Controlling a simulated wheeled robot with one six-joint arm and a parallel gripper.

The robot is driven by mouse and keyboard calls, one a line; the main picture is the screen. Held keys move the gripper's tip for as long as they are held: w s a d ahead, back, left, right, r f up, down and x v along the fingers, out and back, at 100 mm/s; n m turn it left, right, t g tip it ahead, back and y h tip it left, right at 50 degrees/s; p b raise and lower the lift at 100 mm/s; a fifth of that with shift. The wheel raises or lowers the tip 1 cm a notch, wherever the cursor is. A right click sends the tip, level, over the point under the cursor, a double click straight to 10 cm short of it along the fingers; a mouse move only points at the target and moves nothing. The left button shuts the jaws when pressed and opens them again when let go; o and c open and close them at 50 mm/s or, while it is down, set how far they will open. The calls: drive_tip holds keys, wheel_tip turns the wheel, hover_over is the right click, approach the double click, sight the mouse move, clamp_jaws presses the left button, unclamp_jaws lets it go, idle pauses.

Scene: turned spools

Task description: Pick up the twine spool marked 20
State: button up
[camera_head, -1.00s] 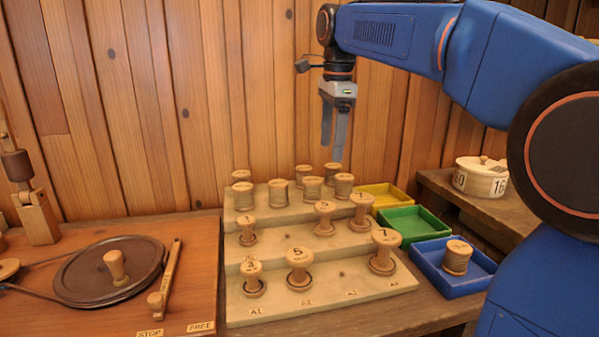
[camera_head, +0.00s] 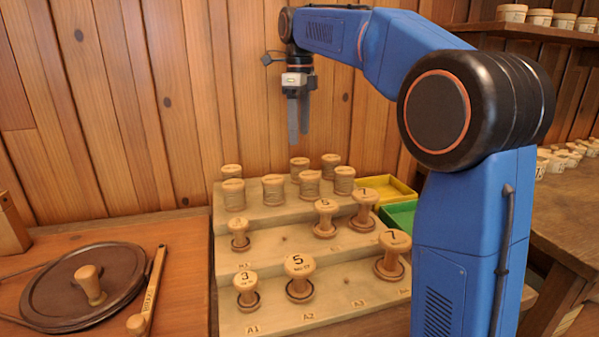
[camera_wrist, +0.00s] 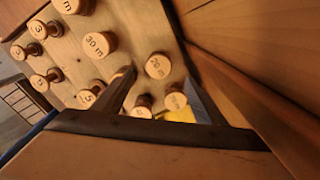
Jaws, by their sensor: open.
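The twine spool marked 20 (camera_wrist: 158,66) shows from above in the wrist view, its pale round top reading "20 m". It appears between my two finger tips, with a gap to them. My gripper (camera_head: 298,138) is open and empty, pointing down above the back of the stepped stand (camera_head: 240,322). Several twine-wound spools stand on the stand's top step in the head view, including one at the back middle (camera_head: 299,165) just below my fingers. Their marks cannot be read there, so I cannot tell which is 20.
A spool marked 30 (camera_wrist: 100,44) stands near the 20 in the wrist view. Bare spools marked 3, 5 (camera_head: 299,265) and 7 fill the lower steps. A yellow tray (camera_head: 400,187) and a green tray (camera_head: 400,215) lie right of the stand. A plank wall rises close behind.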

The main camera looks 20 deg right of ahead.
sight(300, 161)
wheel_tip(300, 161, down, 11)
drive_tip(key=shift+s+r, duration=0.15)
drive_tip(key=shift+r, duration=0.05)
drive_tip(key=c, duration=1.1)
